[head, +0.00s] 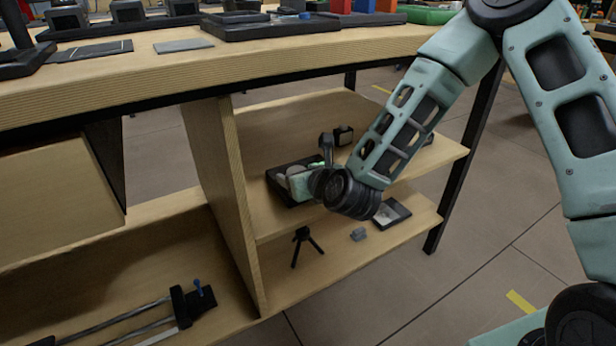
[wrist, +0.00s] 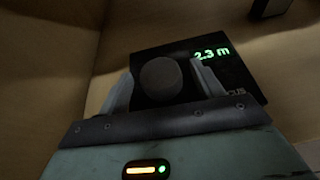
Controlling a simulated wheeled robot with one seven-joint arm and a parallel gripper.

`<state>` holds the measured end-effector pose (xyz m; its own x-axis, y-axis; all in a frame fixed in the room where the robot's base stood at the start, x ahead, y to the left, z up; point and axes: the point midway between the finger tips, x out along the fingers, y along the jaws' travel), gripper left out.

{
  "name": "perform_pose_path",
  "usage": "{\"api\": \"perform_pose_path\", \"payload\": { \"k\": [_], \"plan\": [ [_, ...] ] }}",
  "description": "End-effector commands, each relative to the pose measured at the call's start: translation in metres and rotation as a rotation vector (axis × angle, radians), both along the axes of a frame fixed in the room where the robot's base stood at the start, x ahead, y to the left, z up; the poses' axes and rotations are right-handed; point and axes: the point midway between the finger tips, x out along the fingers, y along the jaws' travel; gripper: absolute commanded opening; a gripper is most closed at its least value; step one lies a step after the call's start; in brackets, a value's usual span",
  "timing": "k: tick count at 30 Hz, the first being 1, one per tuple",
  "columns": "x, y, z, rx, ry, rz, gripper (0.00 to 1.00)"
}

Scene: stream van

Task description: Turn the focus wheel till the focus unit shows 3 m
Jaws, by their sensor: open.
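The focus unit (wrist: 228,80) is a flat dark box on a wooden shelf; its green display (wrist: 211,53) reads 2.3 m in the wrist view. The focus wheel (wrist: 160,78) is a round dark grey knob on its top. My gripper (wrist: 160,88) is open, with one finger on each side of the wheel; a contact with it cannot be made out. In the head view the unit (head: 281,186) lies on the upper shelf under the table, partly hidden by my gripper (head: 291,178) and wrist.
A small black device (head: 343,135) stands behind the unit on the same shelf. A wooden upright panel (head: 222,180) closes the shelf's left side. The tabletop (head: 180,70) overhangs.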

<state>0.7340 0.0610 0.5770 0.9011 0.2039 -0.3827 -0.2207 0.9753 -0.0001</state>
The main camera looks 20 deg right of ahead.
Motion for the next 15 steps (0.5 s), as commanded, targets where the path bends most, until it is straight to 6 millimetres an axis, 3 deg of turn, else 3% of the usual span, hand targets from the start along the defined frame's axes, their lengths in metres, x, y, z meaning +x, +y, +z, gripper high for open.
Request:
{"api": "perform_pose_path", "payload": {
  "k": [5,14,15],
  "plan": [
    [-0.019,-0.004,0.01,0.0,0.002,0.001,0.66],
    [-0.081,-0.019,0.038,-0.001,0.002,0.003,0.66],
    [-0.078,-0.018,0.041,0.002,0.003,-0.002,0.66]
  ]
}}
